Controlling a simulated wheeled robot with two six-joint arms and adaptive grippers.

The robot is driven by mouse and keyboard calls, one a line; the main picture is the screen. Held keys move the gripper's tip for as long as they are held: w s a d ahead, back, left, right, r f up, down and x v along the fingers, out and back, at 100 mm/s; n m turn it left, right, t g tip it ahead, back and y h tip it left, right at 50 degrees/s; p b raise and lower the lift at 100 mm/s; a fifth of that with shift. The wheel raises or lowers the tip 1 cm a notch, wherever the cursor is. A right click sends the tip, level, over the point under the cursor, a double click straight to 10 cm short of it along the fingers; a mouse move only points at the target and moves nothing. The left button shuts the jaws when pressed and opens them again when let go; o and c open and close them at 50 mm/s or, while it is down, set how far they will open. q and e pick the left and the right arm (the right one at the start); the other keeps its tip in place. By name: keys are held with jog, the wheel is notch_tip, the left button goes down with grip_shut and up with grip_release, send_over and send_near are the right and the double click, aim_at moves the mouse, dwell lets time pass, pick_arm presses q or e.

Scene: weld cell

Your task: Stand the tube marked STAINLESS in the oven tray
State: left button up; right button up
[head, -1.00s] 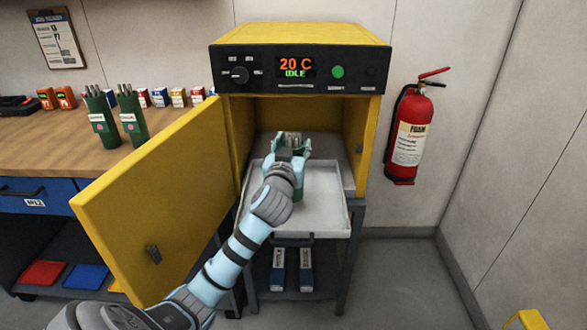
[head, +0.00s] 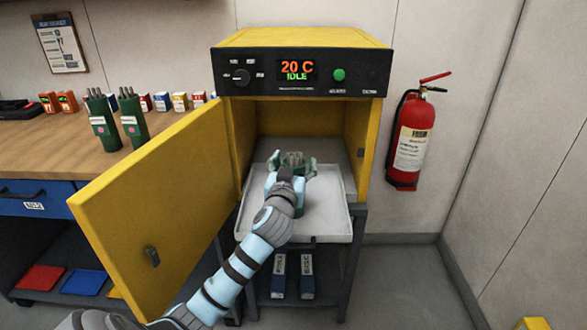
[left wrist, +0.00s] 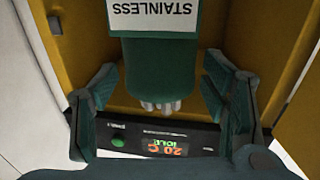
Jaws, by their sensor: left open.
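The green tube marked STAINLESS (left wrist: 160,65) holds several rods. In the head view its rod-filled top (head: 292,156) shows inside the oven mouth, over the pulled-out oven tray (head: 327,226). It looks upright on the tray, but my gripper and wrist hide much of its body and base. My left gripper (head: 292,164) is open, with its fingers on either side of the tube. In the left wrist view gaps show between the tube and both fingers (left wrist: 160,105). My right gripper is not in view.
The yellow oven door (head: 150,205) stands open at left. Two other green rod tubes (head: 103,124) stand on the wooden bench (head: 50,150). A fire extinguisher (head: 410,140) hangs at right. The oven panel (head: 300,72) reads 20 C, IDLE. The tray has bare room around the tube.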

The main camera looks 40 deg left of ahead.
pick_arm(q)
jog(key=p+v, duration=0.1)
jog(key=v, duration=1.1)
jog(key=shift+w, duration=0.1)
